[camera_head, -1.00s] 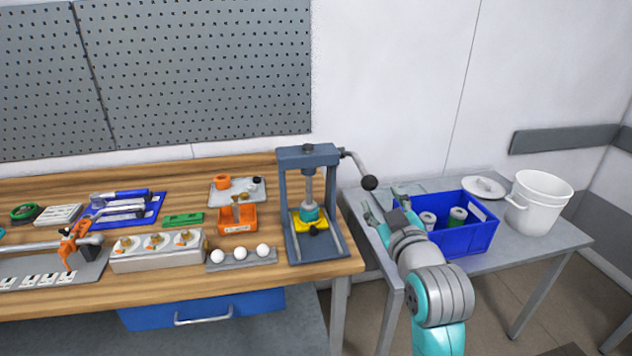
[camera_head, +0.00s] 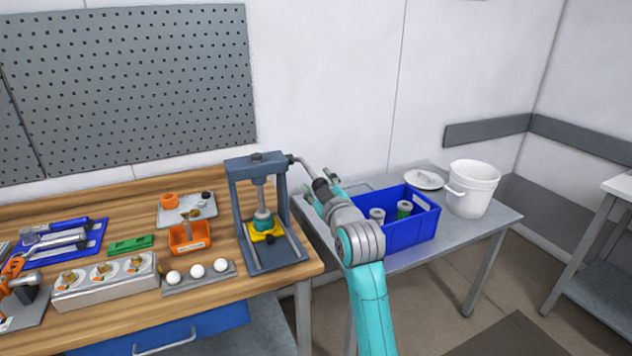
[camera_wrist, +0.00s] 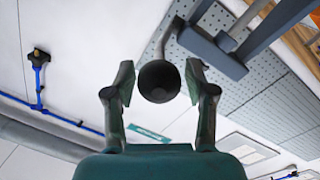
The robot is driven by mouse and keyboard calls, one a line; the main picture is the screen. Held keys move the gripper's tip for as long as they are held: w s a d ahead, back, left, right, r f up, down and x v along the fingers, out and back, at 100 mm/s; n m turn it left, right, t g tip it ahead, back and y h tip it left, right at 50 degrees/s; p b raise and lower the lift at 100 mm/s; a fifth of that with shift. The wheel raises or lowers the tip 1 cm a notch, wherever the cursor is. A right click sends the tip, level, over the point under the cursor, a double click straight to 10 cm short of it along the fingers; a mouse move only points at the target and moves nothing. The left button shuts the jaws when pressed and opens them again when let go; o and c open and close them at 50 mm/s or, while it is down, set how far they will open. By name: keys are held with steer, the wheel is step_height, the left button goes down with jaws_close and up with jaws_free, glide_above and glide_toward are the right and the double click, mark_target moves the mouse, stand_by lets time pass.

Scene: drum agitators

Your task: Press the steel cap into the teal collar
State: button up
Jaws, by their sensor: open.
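The teal collar (camera_head: 263,225) sits on a yellow holder (camera_head: 257,237) in the grey-blue arbor press (camera_head: 240,212). A grey piece on the collar, under the press ram (camera_head: 260,193), may be the steel cap; it is too small to tell. The press lever (camera_head: 304,168) slopes down to the right from the press head. My gripper (camera_head: 322,187) is at the lever's end. In the wrist view my gripper (camera_wrist: 159,88) is open, with the black ball knob (camera_wrist: 158,80) between its fingers. A gap shows on each side of the knob.
The wooden bench (camera_head: 150,213) left of the press holds an orange bin (camera_head: 190,237), white balls on a strip, and tools. A blue crate (camera_head: 412,232) and a white bucket (camera_head: 472,190) stand on the grey side table (camera_head: 440,250), beyond my arm.

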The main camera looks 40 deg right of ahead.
steer(key=shift+x, duration=0.8)
steer(key=shift+c, duration=0.2)
jaws_close()
steer(key=shift+f, duration=0.1)
